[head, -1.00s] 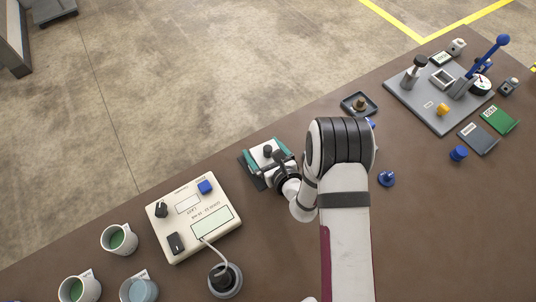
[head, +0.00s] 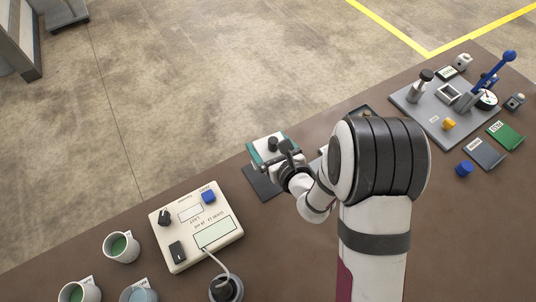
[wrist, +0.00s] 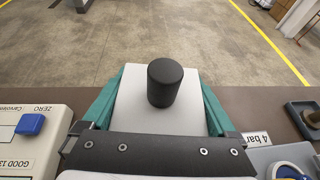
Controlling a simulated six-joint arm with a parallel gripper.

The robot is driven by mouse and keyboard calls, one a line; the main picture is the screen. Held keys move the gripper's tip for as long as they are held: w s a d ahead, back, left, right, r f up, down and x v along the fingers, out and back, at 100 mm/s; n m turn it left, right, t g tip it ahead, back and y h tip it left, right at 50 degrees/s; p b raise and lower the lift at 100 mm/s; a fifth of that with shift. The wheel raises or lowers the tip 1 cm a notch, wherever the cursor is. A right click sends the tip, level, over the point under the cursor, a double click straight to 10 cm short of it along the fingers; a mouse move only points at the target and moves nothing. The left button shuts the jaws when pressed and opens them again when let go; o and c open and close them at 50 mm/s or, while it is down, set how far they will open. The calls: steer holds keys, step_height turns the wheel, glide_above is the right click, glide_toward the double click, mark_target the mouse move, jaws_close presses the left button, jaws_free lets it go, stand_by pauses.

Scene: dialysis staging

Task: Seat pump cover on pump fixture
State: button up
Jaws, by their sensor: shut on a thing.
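The part I take as the pump cover is a white plate with an upright black knob (wrist: 165,84). In the head view, this cover (head: 264,152) is at the end of my arm. My gripper (head: 279,149) is shut on it, and teal strips run along both sides of the plate in the wrist view. It appears raised above a dark flat pad (head: 262,184); the gap is hard to judge. No pump fixture is clearly identifiable; a pale item labelled "4 bar" (wrist: 258,139) lies right of my gripper, partly hidden.
A cream control box (head: 190,250) stands left of my gripper, with cups (head: 121,247) beyond it. A grey board (head: 428,122) with a blue lever is at the upper right. A dark tray (wrist: 305,117) is to the right. My arm hides the table's middle.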

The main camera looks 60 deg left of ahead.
mark_target(278, 133)
steer(key=w+r, duration=0.2)
steer(key=w, duration=0.1)
steer(key=shift+r, duration=0.3)
steer(key=w+d, duration=0.4)
steer(key=w, duration=0.3)
steer(key=w+d+r+n+g, duration=0.1)
steer(key=w+d, duration=0.4)
steer(key=w, duration=0.3)
steer(key=shift+w+r, duration=0.15)
steer(key=shift+r, duration=0.1)
steer(key=shift+f, duration=0.1)
steer(key=shift+f, duration=4.7)
steer(key=shift+f, duration=0.2)
